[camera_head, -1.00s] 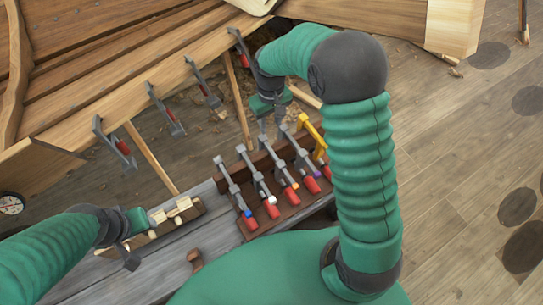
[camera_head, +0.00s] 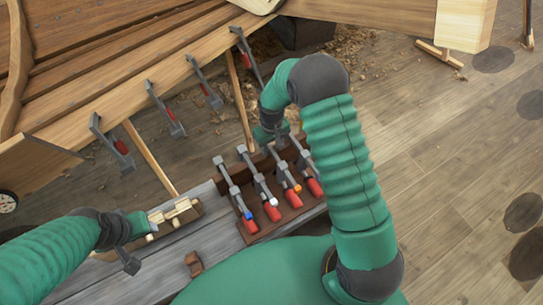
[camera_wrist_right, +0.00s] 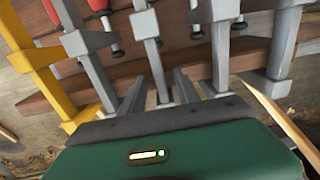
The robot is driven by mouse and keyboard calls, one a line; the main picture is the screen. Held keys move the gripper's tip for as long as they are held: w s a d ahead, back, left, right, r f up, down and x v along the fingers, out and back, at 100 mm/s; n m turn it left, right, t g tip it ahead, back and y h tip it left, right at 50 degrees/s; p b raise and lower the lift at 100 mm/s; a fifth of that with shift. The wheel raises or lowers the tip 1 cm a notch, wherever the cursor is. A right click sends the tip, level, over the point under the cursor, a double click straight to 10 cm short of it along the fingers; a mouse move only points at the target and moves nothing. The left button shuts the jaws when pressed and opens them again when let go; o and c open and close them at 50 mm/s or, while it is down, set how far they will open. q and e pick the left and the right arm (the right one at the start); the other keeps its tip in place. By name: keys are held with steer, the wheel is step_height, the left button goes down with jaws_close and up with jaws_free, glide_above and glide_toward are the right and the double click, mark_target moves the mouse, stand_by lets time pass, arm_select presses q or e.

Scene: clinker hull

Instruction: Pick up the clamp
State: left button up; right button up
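Several grey bar clamps with red handles stand in a row in a brown wooden rack (camera_head: 247,238). Their handle ends differ: a blue-tipped clamp (camera_head: 234,191), a white-tipped clamp (camera_head: 260,181) and an orange-tipped clamp (camera_head: 283,173) show in the head view. A yellow clamp (camera_wrist_right: 42,70) shows at the left of the right wrist view; my right arm hides it in the head view. My right gripper (camera_head: 278,138) is over the rack's far side. In the wrist view its fingers (camera_wrist_right: 158,92) are apart, with a grey clamp bar (camera_wrist_right: 150,45) between them. Contact is unclear. My left gripper (camera_head: 138,245) is by the wooden box.
A small wooden box (camera_head: 188,226) holding pale wood pieces stands on the grey bench (camera_head: 140,277). A brown object (camera_head: 194,264) lies near it. Other clamps (camera_head: 165,110) hang along the plank hull (camera_head: 110,72). Wooden props stand beneath the hull. The right floor is largely clear.

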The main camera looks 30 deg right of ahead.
jaws_close()
steer(key=shift+r, duration=0.1)
stand_by(1.3)
